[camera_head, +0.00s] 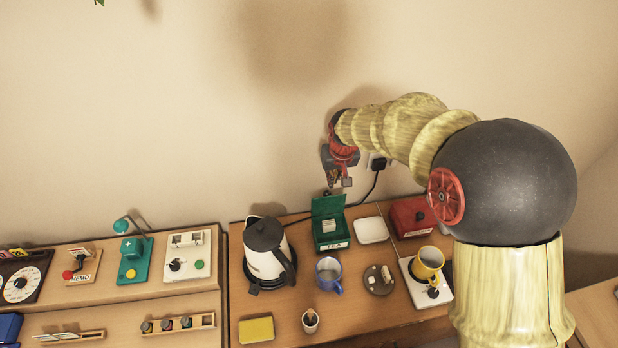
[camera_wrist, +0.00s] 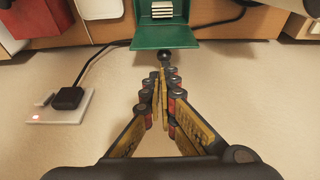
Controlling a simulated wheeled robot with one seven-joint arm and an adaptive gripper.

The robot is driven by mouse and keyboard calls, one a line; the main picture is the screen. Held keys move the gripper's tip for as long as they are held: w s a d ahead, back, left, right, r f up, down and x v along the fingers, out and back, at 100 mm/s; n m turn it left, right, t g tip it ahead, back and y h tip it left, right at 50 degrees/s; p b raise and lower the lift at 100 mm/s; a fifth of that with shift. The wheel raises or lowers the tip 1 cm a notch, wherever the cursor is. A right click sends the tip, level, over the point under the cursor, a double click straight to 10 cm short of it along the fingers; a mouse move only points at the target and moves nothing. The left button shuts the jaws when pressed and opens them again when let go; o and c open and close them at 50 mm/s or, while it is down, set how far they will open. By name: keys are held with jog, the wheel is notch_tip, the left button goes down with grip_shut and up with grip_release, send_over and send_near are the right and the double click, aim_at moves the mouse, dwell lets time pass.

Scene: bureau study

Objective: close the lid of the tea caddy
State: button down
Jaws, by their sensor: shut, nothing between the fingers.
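The tea caddy (camera_head: 330,236) is a green box labelled TEA on the wooden desk, near the wall. Its lid (camera_head: 327,206) stands open, raised at the back, and pale packets show inside. In the wrist view the green lid (camera_wrist: 165,42) is at the top centre, with a dark round knob (camera_wrist: 165,56) at its edge. My gripper (camera_head: 341,184) is above and behind the caddy, close to the wall. In the wrist view my gripper (camera_wrist: 161,76) has its fingers together and empty, with the tips close to the knob. I cannot tell whether they touch it.
A kettle (camera_head: 268,251) and a blue mug (camera_head: 329,272) stand left and in front of the caddy. A white dish (camera_head: 371,230) and a red box (camera_head: 411,216) are to its right. A wall socket with a black plug (camera_wrist: 68,98) and cable is close by.

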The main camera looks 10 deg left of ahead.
aim_at(327, 201)
jog(key=w+a+f+b, duration=0.1)
jog(key=w+f, duration=0.4)
jog(key=f, duration=0.2)
jog(key=shift+w+a+f+t, duration=0.15)
jog(key=shift+a+f+t, duration=0.15)
jog(key=shift+a+t, duration=0.1)
jog(key=shift+b, duration=0.45)
jog(key=shift+s+d+r+t+y+b, duration=0.15)
jog(key=shift+s+t+y+b, duration=0.15)
jog(key=shift+s+t+b, duration=0.15)
